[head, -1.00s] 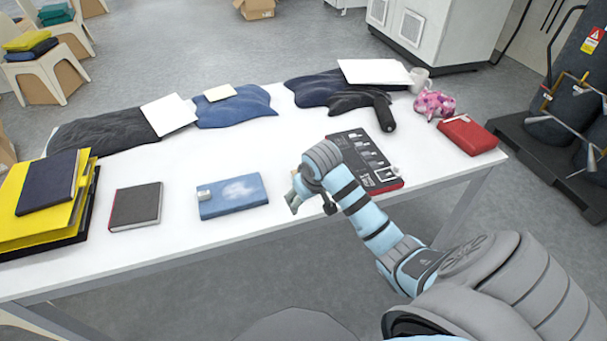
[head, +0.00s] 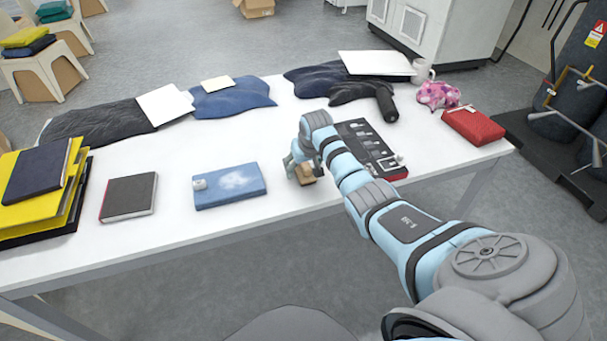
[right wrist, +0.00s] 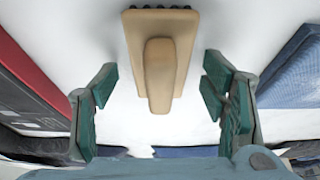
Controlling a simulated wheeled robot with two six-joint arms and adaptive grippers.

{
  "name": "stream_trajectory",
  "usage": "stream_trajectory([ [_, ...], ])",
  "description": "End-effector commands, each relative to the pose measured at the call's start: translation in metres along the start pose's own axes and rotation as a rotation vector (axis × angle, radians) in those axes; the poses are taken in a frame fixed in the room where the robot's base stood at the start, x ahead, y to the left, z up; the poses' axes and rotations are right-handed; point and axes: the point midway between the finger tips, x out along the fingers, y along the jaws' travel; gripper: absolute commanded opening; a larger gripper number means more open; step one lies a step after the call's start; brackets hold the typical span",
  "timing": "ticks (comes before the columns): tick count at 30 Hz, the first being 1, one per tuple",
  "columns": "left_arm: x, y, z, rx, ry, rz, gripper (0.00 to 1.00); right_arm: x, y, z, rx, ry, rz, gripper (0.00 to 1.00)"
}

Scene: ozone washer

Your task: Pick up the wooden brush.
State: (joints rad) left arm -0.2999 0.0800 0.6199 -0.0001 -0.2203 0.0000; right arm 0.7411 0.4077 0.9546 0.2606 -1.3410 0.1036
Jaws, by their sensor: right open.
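The wooden brush (right wrist: 160,65) lies on the white table in the right wrist view, with its broad head and dark bristles at the top and its tan handle pointing toward my gripper. In the head view the brush (head: 308,173) is a small tan patch, partly hidden by my right gripper (head: 297,168). My right gripper is open; in the right wrist view its green-padded fingers (right wrist: 160,88) stand on either side of the handle, with a gap on both sides. How high they are above the table I cannot tell. My left gripper is out of view.
A black and red keypad device (head: 372,150) lies just right of my gripper. A blue book (head: 230,187) lies to its left, then a dark notebook (head: 129,197). Dark clothes (head: 325,80) lie along the back edge. The white table (head: 265,140) is clear behind the brush.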

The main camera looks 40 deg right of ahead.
Motion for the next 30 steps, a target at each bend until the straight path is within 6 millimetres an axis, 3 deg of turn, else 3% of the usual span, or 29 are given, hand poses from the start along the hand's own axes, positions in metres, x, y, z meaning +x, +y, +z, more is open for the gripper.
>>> stream_trajectory([
  [5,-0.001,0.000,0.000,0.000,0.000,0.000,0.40,0.000,0.000,-0.001,-0.001,0.001,0.000,0.67],
  [15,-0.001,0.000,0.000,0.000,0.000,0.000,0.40,-0.001,0.000,-0.001,-0.001,0.001,0.000,0.14],
  [24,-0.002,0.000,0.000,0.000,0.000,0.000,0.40,-0.004,0.000,-0.003,-0.001,0.002,0.000,0.13],
  [30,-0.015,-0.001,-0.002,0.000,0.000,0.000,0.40,-0.034,0.000,-0.016,-0.002,0.005,-0.001,0.13],
])
